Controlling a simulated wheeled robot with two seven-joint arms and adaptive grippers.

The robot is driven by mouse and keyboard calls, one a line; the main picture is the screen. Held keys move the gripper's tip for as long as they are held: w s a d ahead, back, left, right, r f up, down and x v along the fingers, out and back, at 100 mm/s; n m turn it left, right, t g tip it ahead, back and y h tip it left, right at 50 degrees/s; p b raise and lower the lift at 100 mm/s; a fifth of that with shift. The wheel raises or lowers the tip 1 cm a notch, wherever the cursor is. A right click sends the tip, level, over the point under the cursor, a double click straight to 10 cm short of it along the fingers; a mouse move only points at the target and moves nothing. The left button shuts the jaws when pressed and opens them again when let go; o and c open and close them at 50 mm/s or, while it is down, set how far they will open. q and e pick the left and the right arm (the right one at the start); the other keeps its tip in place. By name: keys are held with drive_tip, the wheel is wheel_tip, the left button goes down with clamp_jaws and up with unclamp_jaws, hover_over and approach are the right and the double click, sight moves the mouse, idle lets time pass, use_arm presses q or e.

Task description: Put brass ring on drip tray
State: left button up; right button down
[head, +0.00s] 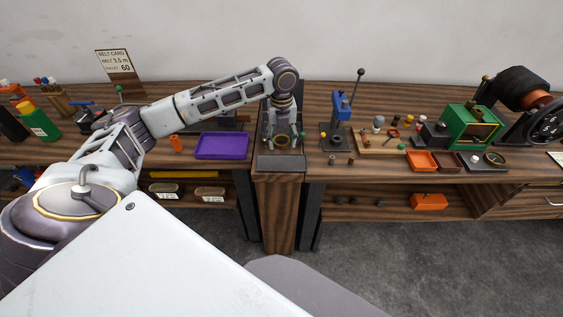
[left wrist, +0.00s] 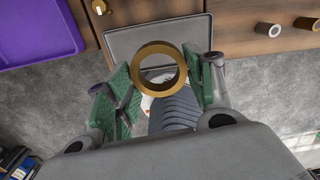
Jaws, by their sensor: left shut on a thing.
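The brass ring (left wrist: 139,75) is in my left gripper (left wrist: 160,92), between its green-padded fingers in the left wrist view. In the head view the ring (head: 282,147) shows low between the fingertips of the left gripper (head: 283,138). A dark grey rimmed tray (head: 281,163), which looks like the drip tray, lies under and in front of the gripper. In the left wrist view this tray (left wrist: 120,42) shows behind the ring. I cannot tell how large the gap between ring and tray is. My right gripper is not in view.
A purple tray (head: 221,146) lies left of the grey tray. Two small cylinders (head: 332,160) and a blue press (head: 341,106) stand to its right. Farther right are an orange bin (head: 421,161), a green housing (head: 470,127) and another dark tray (head: 474,163).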

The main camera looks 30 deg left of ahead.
use_arm(q)
hover_over(282, 164)
drive_tip(key=shift+f, duration=2.35)
drive_tip(key=shift+f, duration=2.5)
drive_tip(key=o, duration=1.1)
drive_tip(key=shift+f, duration=0.1)
wheel_tip(282, 164, up, 12)
drive_tip(key=shift+r, duration=0.1)
